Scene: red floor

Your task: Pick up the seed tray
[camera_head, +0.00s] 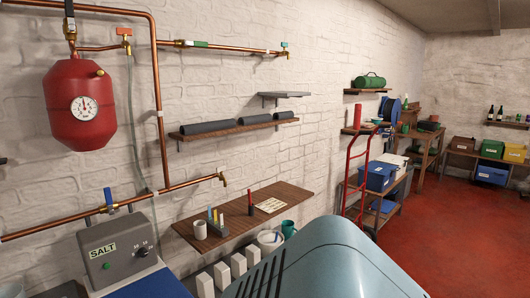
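I cannot make out a seed tray for certain. A flat cream piece (270,205) with dark markings lies on the wooden wall shelf (240,234) at the lower middle; it is too small to tell what it is. Beside it on the shelf stand a dark red upright item (251,204), a small group of coloured sticks (216,220) and a white mug (200,230). Neither of my grippers is in view.
A large pale blue rounded casing (335,262) with slots fills the bottom middle. A grey SALT box (118,250) is at lower left, below copper pipes. A red hand truck (349,175) stands near a bench with a blue bin (378,177). Red floor (460,240) is open at right.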

